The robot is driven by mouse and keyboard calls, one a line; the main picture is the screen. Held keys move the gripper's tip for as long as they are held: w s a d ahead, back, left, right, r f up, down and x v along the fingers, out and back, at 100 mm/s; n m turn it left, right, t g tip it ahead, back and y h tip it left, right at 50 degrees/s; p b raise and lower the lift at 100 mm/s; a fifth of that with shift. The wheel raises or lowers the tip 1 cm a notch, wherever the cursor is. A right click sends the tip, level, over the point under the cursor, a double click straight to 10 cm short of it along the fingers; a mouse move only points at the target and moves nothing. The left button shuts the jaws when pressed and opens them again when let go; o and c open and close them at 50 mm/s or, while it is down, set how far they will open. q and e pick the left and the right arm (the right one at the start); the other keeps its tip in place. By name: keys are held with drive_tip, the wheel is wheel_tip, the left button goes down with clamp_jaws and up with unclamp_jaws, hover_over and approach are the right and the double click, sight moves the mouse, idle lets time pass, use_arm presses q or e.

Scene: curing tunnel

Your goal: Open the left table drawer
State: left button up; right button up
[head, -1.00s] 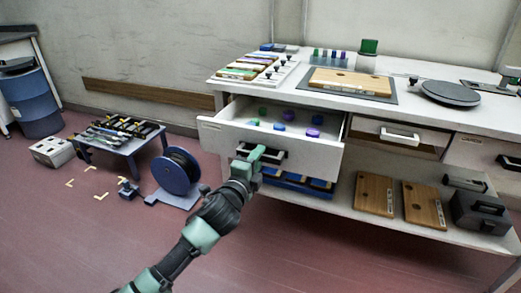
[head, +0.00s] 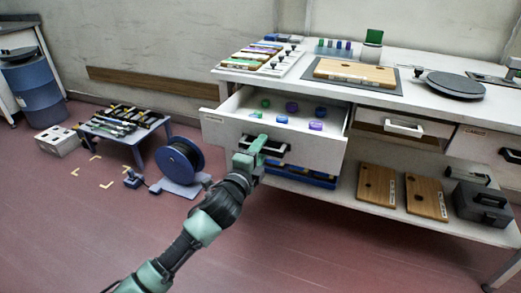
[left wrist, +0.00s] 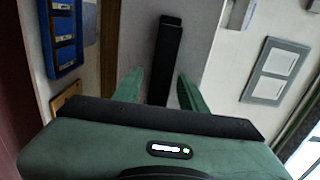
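The left table drawer (head: 220,130) is pulled well out from under the table, and several green, blue and purple pieces show inside it. Its dark handle (head: 272,149) is on the white front. It also shows in the left wrist view as a dark bar (left wrist: 166,55). My left gripper (head: 254,150) is at the left part of the handle. In the left wrist view its two green fingers (left wrist: 160,88) stand apart on either side of the bar, with gaps showing. My right gripper is in neither view.
The white table (head: 300,88) carries a wooden board (head: 355,72) and a dark round plate (head: 450,84). A lower shelf (head: 340,200) holds a blue tray (head: 300,179), boards and a grey box (head: 484,204). A blue reel (head: 180,160) stands left of my arm. The front floor is clear.

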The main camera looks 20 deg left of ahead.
use_arm(q)
drive_tip(key=shift+s, duration=0.25)
drive_tip(key=s+p, duration=0.1)
drive_tip(key=s, duration=0.6)
drive_tip(key=shift+s+a, duration=0.15)
drive_tip(key=shift+s, duration=0.05)
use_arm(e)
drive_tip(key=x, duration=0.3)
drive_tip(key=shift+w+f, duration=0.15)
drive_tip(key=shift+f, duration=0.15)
